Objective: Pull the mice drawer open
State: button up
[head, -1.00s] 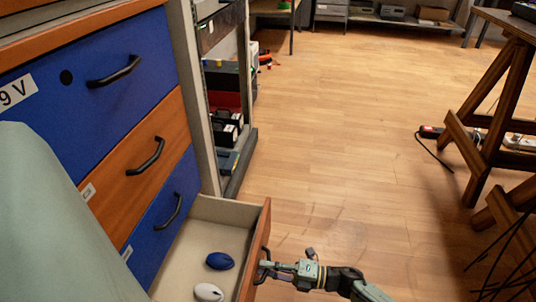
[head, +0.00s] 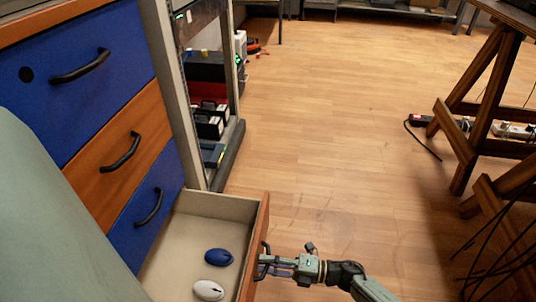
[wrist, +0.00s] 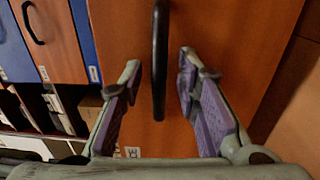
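The open bottom drawer (head: 190,235) is pulled out of the cabinet. A blue mouse (head: 218,259) and a white mouse (head: 208,290) lie in it. Its wooden front has a black handle (wrist: 160,50), upright in the wrist view. My gripper (head: 266,262) is at this handle, on the outer side of the drawer front. In the wrist view my gripper (wrist: 158,78) has its two fingers apart, one on each side of the handle, with a visible gap on both sides. The front hides part of the handle in the head view.
A wooden trestle (head: 470,130) with cables and a power strip (head: 510,130) stands at right. The wooden floor (head: 330,130) between is clear.

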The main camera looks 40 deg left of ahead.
jog(key=v, duration=1.2)
jog(key=shift+r, duration=0.1)
dwell(0.4)
